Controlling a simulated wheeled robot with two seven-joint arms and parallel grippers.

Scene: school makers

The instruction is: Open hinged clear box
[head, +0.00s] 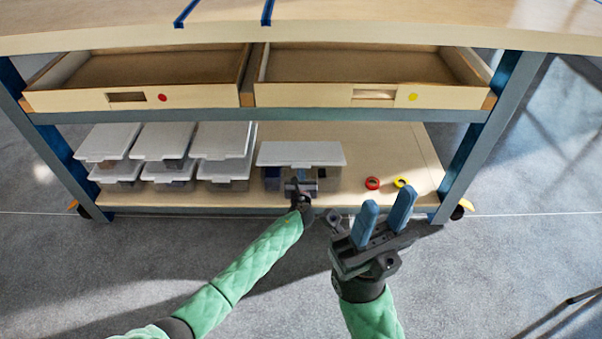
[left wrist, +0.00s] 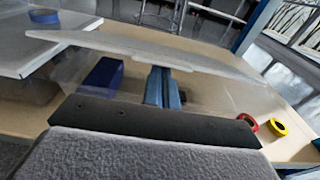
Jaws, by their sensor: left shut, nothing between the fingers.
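The clear box (head: 328,183) stands on the lower shelf, under a pale flat lid (head: 300,153). Blue contents (left wrist: 103,76) show through its wall in the left wrist view. The lid (left wrist: 205,52) spans that view edge-on; whether a gap separates it from the box rim I cannot tell. My left gripper (head: 299,183) is at the middle of the box front, just below the lid's front edge. Its blue fingers (left wrist: 162,88) are together and empty, close under the lid's front lip; contact is unclear. My right gripper (head: 387,205) is open and empty, in front of the shelf.
Several stacked lidded boxes (head: 165,142) stand to the left. A red tape roll (head: 372,183) and a yellow one (head: 401,182) lie to the right on the shelf (head: 400,145). Two open drawers (head: 150,97) (head: 375,95) overhang it. The right of the shelf is mostly clear.

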